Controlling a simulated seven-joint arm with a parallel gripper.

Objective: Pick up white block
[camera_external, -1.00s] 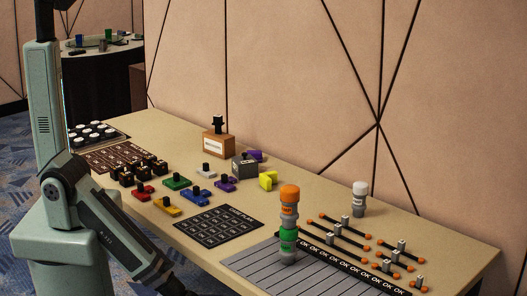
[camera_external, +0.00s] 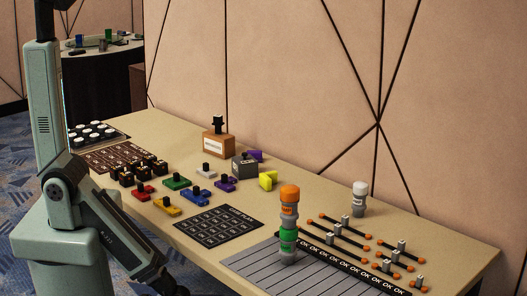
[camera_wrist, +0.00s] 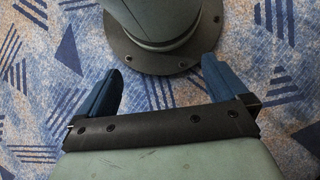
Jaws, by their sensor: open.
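The white block (camera_external: 206,172), with a dark knob on top, sits on the table among coloured knobbed blocks. It is between the green block (camera_external: 177,182) and the grey box (camera_external: 244,166). My gripper (camera_wrist: 160,68) shows in the wrist view with its two blue fingers spread wide and nothing between them. It points at the floor and my base, away from the tabletop. The white block is not in the wrist view. In the external view my arm hangs at the left, near the table's front edge, and its end is not clearly seen.
Red (camera_external: 143,192), yellow (camera_external: 167,206), blue (camera_external: 195,197) and purple (camera_external: 226,184) blocks surround the white one. A tall orange-and-green stack (camera_external: 288,225) and a white-capped cylinder (camera_external: 360,198) stand to the right. A wooden box (camera_external: 218,145) is behind.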

